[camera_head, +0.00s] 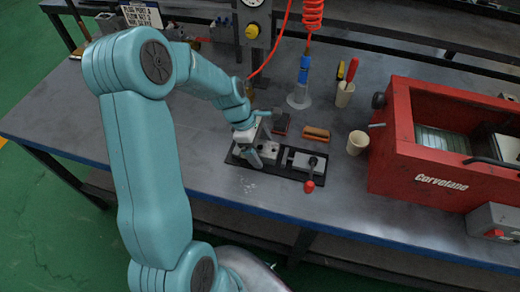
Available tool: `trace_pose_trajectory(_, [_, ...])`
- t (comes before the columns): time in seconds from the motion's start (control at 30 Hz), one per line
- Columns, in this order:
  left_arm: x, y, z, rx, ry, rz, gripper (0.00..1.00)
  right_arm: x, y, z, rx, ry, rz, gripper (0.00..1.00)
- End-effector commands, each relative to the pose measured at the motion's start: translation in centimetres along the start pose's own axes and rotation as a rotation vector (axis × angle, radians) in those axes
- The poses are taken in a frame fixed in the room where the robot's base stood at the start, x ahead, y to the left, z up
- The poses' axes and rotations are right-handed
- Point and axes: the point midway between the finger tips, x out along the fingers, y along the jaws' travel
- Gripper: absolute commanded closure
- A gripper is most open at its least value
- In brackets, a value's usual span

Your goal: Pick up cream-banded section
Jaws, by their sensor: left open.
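My left gripper (254,150) is open and points down over the left part of a black tray (283,172) on the bench. A pale grey block (268,143) sits in the tray right at the gripper, partly hidden by its fingers; I cannot tell whether they touch it. Another grey block (304,163) with a dark knob lies in the tray to the right. A cream band cannot be made out clearly on either block at this size. My right gripper is out of view.
Behind the tray lie a dark block (281,123) and an orange-brown block (316,133). A beige cup (357,143), a cup of tools (345,94) and a large red machine (391,158) stand to the right. A red knob (309,186) sits at the tray's front. The bench left of the tray is clear.

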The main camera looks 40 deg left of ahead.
Motion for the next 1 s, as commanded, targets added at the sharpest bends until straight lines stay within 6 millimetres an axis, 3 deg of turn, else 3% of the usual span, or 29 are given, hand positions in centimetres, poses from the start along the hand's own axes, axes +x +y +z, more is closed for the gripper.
trace_pose_trajectory(0.37, [0.2, 0.0, -0.1, -0.001, 0.0, -0.001, 0.08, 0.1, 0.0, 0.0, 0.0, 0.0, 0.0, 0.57])
trace_pose_trajectory(0.6, [0.1, 0.0, -0.1, -0.001, 0.0, 0.0, 0.84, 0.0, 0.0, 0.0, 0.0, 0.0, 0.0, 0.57])
trace_pose_trajectory(1.0, [-1.1, 0.1, 0.4, 0.001, 0.0, 0.004, 0.84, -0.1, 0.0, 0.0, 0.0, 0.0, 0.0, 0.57])
